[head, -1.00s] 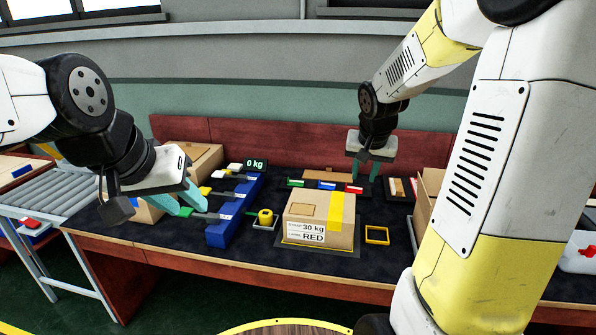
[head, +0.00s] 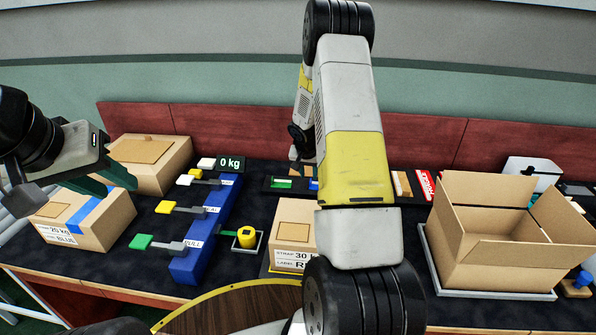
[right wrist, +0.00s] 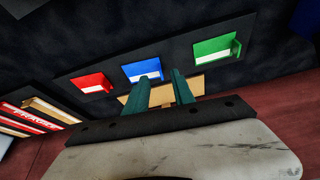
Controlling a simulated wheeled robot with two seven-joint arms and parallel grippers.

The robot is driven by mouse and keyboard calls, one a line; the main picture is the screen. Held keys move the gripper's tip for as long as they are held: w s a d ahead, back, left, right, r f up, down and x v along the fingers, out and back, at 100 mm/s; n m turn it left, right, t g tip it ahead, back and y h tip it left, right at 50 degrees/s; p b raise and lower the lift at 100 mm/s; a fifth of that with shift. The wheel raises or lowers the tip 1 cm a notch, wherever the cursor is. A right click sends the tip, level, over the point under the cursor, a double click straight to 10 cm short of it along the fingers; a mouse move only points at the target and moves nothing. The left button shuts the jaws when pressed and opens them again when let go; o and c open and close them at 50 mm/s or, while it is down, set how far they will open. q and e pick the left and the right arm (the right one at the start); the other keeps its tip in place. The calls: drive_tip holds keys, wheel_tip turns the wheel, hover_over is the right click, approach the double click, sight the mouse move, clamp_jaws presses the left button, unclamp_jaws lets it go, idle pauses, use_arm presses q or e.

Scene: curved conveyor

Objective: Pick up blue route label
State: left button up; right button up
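The blue route label (right wrist: 143,70) sits in a slot of the dark label holder (right wrist: 113,72), between the red label (right wrist: 91,83) and the green label (right wrist: 215,47). In the head view only a sliver of the blue label (head: 314,184) shows beside my right arm. My right gripper (right wrist: 161,84) is open and empty, its two green fingertips just below the blue label in the right wrist view. Contact is not visible. In the head view my right arm hides its fingers. My left gripper (head: 105,182) is open and empty, over the blue-taped box (head: 100,228).
The blue divider (head: 205,232) with coloured levers stands left of the 30 kg box (head: 292,240), which my right arm partly covers. An open carton (head: 500,245) stands at the right. A red FRAGILE strip (head: 424,185) lies right of my arm.

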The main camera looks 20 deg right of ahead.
sight(310, 187)
drive_tip(key=x, duration=0.5)
drive_tip(key=shift+w+d+f, duration=0.2)
drive_tip(key=shift+w+f, duration=0.05)
drive_tip(key=shift+w, duration=0.1)
clamp_jaws()
